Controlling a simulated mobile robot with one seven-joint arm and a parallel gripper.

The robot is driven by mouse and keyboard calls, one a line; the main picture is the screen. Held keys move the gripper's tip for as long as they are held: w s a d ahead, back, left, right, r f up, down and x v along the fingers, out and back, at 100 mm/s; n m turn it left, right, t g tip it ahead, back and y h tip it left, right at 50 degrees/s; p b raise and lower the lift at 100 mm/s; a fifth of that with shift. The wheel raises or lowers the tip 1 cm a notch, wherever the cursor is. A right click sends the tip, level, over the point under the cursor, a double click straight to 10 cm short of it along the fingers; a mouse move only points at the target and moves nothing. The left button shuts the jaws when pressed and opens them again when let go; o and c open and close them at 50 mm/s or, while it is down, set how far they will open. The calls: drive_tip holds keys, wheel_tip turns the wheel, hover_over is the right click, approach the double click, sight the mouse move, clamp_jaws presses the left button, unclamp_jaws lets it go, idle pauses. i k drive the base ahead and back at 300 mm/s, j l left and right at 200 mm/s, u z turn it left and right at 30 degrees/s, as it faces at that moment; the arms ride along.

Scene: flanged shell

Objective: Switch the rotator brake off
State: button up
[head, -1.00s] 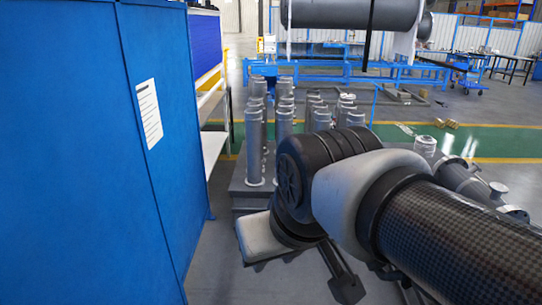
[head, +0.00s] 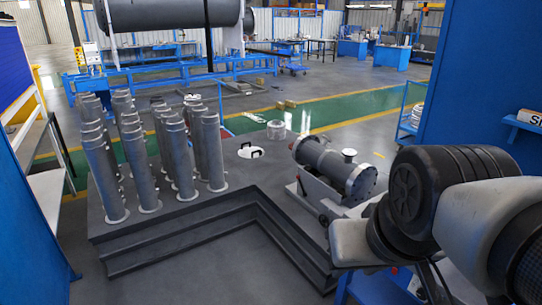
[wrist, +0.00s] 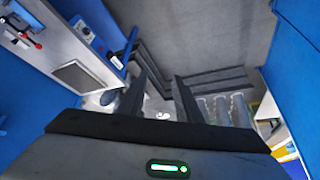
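The grey flanged shell (head: 335,165) lies on its side on a low support at the centre right of the head view. A lever with a red handle (wrist: 30,42) and a blue control box (wrist: 84,29) show at the upper left there. I cannot identify the brake for certain. In the head view the gripper's fingers cannot be made out.
Several upright grey cylinders (head: 140,160) stand on a dark stepped platform (head: 225,215) at the left. A blue panel (head: 475,80) stands at the right behind my arm.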

sight(301, 184)
drive_tip(key=z, duration=0.3)
drive_tip(key=i+j+z, duration=0.85)
drive_tip(key=j, duration=0.25)
drive_tip(key=i+j, duration=0.2)
drive_tip(key=j, duration=0.15)
drive_tip(key=i+j+z, duration=0.15)
drive_tip(key=j, duration=0.2)
drive_tip(key=i+j, duration=0.15)
drive_tip(key=j, duration=0.25)
drive_tip(key=i+j, duration=0.2)
drive_tip(key=j, duration=0.15)
drive_tip(key=i+j, duration=0.15)
drive_tip(key=j, duration=0.25)
drive_tip(key=i+j, duration=0.2)
drive_tip(key=j, duration=0.2)
drive_tip(key=i+j, duration=0.15)
drive_tip(key=j, duration=0.2)
drive_tip(key=i+j, duration=0.15)
drive_tip(key=j, duration=0.25)
drive_tip(key=i+j+z, duration=0.1)
drive_tip(key=j, duration=0.3)
drive_tip(key=i, duration=0.1)
